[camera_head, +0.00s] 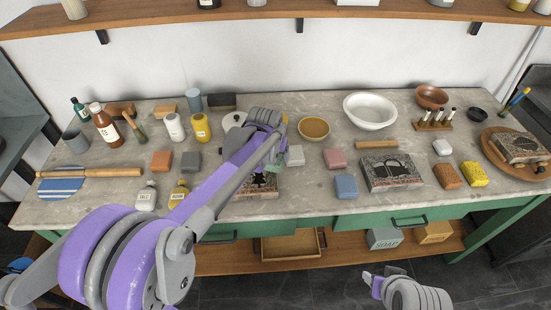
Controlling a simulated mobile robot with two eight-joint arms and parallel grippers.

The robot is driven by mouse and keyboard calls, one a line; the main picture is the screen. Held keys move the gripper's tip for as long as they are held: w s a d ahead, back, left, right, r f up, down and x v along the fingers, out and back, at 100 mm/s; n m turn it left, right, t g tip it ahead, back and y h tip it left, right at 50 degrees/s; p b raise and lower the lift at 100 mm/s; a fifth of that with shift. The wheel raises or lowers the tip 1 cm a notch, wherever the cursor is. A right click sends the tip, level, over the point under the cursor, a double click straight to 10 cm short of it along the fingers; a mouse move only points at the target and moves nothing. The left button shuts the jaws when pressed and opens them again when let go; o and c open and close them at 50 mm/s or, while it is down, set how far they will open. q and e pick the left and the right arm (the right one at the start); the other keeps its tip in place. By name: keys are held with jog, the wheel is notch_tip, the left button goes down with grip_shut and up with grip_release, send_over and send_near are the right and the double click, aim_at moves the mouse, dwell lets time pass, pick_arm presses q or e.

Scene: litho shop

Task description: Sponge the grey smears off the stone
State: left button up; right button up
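Several dark-printed stone slabs are in view. One stone (258,187) lies at the front middle, partly hidden by my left arm. A larger stone (390,172) lies right of centre with dark printing on top. Another stone (520,147) rests on a round wooden board at the far right. I cannot make out grey smears for certain. A yellow sponge-like block (473,174) and an orange-brown one (447,176) lie right of the larger stone. My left gripper (268,158) is above the front-middle stone; its fingers are mostly hidden. My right gripper (380,278) is low in front of the table, fingers apart and empty.
Coloured blocks, including a red one (334,158) and a blue one (345,187), lie between the stones. A white bowl (370,111) and tan bowl (314,129) stand behind. Bottles (107,128) and a rolling pin (90,172) crowd the left. A shelf (250,20) runs above.

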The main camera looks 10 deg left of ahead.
pick_arm(q)
notch_tip(320, 180, up, 3)
jog(key=shift+w+d+f+p, duration=0.1)
jog(key=shift+d+p, duration=0.05)
jog(key=shift+p, duration=0.4)
jog(key=shift+r+p, duration=0.45)
jog(key=shift+r, duration=0.45)
pick_arm(e)
jog(key=r, duration=0.3)
jog(key=shift+w+d, duration=0.2)
jog(key=shift+w, duration=0.05)
pick_arm(q)
jog(key=shift+f, duration=0.1)
